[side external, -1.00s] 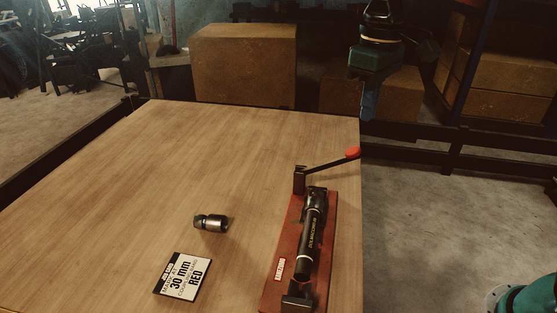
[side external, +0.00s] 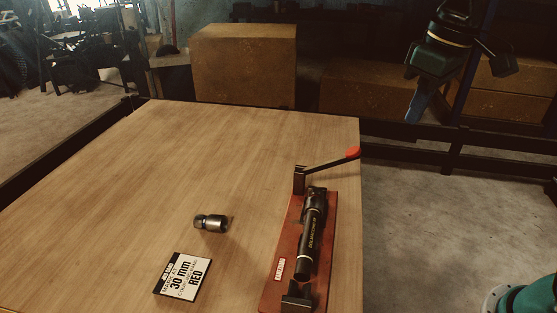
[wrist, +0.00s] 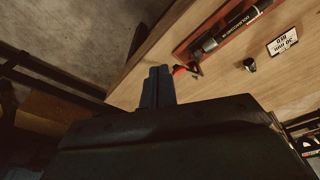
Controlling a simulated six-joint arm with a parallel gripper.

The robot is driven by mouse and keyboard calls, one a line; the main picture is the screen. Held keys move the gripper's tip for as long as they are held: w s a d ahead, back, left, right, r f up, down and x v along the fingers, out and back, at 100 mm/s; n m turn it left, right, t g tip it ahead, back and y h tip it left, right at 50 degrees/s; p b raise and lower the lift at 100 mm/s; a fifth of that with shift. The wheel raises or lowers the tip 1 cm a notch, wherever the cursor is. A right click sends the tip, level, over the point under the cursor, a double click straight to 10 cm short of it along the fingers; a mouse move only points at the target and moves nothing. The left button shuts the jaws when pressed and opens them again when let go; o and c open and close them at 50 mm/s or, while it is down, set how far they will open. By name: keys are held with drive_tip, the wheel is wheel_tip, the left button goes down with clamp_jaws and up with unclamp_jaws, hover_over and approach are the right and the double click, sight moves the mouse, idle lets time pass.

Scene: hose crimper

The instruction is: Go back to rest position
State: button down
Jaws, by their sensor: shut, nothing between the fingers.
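My gripper (side external: 413,108) hangs in the air beyond the table's far right corner, over the floor side, with its blue fingers pointing down. In the wrist view its fingers (wrist: 157,82) are together with nothing between them. The hose crimper (side external: 312,240), a black cylinder on a red base with a red-knobbed lever (side external: 352,153), sits at the table's right edge. It also shows at the top of the wrist view (wrist: 235,30). A metal coupling (side external: 211,223) lies on the table left of the crimper, apart from my gripper.
A card reading 30 mm RED (side external: 182,276) lies near the table's front. The wooden table (side external: 200,150) is otherwise clear. Cardboard boxes (side external: 243,65) and a shelf rack with boxes (side external: 510,85) stand behind. Bare floor (side external: 450,220) lies right of the table.

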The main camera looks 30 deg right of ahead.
drive_tip(key=s+d+f+m+t, duration=0.1)
drive_tip(key=s+d+f+t, duration=0.1)
drive_tip(key=s, duration=0.5)
drive_tip(key=s+d+f+m+t, duration=0.1)
drive_tip(key=s+f, duration=0.2)
drive_tip(key=s, duration=0.4)
drive_tip(key=shift+d+t, duration=0.4)
